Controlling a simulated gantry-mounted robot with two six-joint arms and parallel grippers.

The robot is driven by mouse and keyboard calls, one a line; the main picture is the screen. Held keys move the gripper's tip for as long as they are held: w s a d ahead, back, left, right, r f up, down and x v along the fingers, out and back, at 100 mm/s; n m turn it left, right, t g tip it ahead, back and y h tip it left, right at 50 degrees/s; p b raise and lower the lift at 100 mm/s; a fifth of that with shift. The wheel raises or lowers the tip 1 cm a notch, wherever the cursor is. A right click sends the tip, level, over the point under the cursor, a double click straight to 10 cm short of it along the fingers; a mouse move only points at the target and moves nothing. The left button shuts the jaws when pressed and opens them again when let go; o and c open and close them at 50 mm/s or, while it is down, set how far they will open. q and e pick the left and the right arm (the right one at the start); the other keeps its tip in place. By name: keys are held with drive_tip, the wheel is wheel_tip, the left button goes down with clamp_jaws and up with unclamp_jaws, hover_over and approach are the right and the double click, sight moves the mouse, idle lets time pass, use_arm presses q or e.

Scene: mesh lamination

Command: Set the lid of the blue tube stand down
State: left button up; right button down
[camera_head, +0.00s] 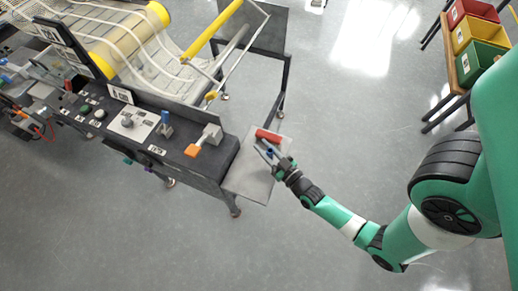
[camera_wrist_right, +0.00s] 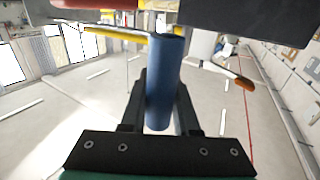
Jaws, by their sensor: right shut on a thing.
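My right gripper (camera_head: 267,153) is over the grey side shelf (camera_head: 246,183) at the end of the machine. It is shut on a blue cylindrical piece (camera_head: 269,153), which I take to be the lid of the blue tube stand. In the right wrist view this blue piece (camera_wrist_right: 163,75) stands lengthwise between the two dark fingers (camera_wrist_right: 160,110). I cannot tell whether it touches the shelf. A small blue upright piece (camera_head: 166,117) stands on the machine's dark deck, possibly the tube stand. My left gripper is not in view.
A red piece (camera_head: 268,136) lies on the shelf just beyond the gripper. A grey block with an orange end (camera_head: 204,140) is on the deck to the left. The shelf's near part is bare. Coloured bins (camera_head: 476,35) stand far right.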

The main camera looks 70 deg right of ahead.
drive_tip(key=shift+w+d+f, duration=0.15)
drive_tip(key=shift+f, duration=0.3)
drive_tip(key=shift+w+d+f, duration=0.1)
drive_tip(key=shift+w+f, duration=0.05)
drive_tip(key=shift+f, duration=0.3)
drive_tip(key=shift+w+d+r, duration=0.1)
drive_tip(key=shift+w, duration=0.1)
drive_tip(key=shift+f+b, duration=0.4)
drive_tip(key=shift+b, duration=0.15)
drive_tip(key=f+b, duration=0.3)
drive_tip(key=shift+w+d, duration=0.3)
drive_tip(key=shift+f+b, duration=0.25)
drive_tip(key=shift+b, duration=0.05)
drive_tip(key=shift+s+a+r, duration=0.15)
drive_tip(key=shift+s, duration=0.05)
drive_tip(key=shift+w+f, duration=0.1)
drive_tip(key=shift+f, duration=0.1)
drive_tip(key=c, duration=0.7)
unclamp_jaws()
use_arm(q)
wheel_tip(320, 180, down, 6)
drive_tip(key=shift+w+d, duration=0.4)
use_arm(e)
drive_tip(key=shift+o, duration=0.2)
